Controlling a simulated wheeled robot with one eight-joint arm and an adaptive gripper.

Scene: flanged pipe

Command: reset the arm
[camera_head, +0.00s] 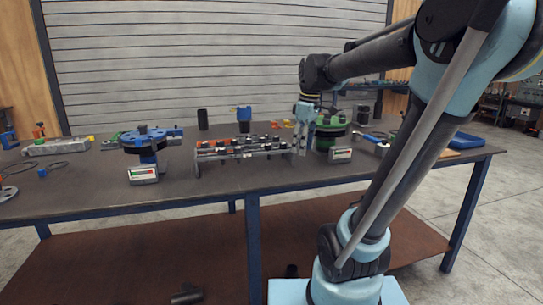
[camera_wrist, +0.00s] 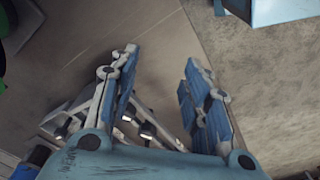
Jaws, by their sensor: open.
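My gripper (camera_head: 300,140) hangs fingers-down at the table's front edge, between the rack of small parts and the green flanged piece. In the wrist view my gripper (camera_wrist: 160,65) is open, with its two blue and grey fingers apart and nothing between them. My arm rises from its light blue base at the right and bends over at the top to reach down to the table. In the wrist view, part of a metal rack (camera_wrist: 145,127) shows beyond and partly behind the left finger.
The table (camera_head: 225,190) carries a blue flanged piece (camera_head: 145,135) at left, the rack (camera_head: 240,148) in the middle and the green flanged piece (camera_head: 330,130) beside my gripper. A blue tray (camera_head: 463,140) lies at right. Floor in front of the table is clear.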

